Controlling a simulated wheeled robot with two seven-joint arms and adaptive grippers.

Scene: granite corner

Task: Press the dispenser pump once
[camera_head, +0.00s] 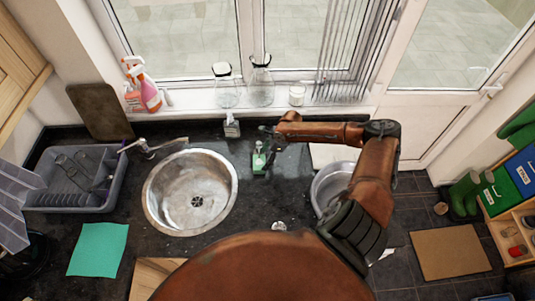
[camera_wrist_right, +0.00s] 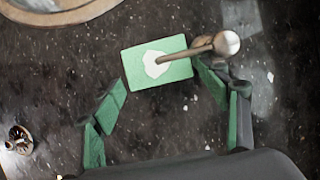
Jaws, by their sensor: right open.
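The dispenser (camera_head: 258,163) is a small green bottle standing on the dark counter, to the right of the round sink. In the right wrist view I look down on its green body (camera_wrist_right: 178,71), with a white collar and a brownish pump spout (camera_wrist_right: 200,50) ending in a pale round knob. My right gripper (camera_head: 267,148) is over and beside the dispenser. In the right wrist view it is open, with one green-padded finger to the left of the bottle and one to the right, close to the spout. Any contact cannot be told. My left gripper is not in view.
A round metal sink (camera_head: 160,207) and tap (camera_head: 150,147) lie left of the dispenser. A small bottle (camera_head: 232,127) stands behind it, near the window sill. A metal pot (camera_head: 322,190) is to the right, partly behind my arm. A teal cloth (camera_head: 98,250) lies front left.

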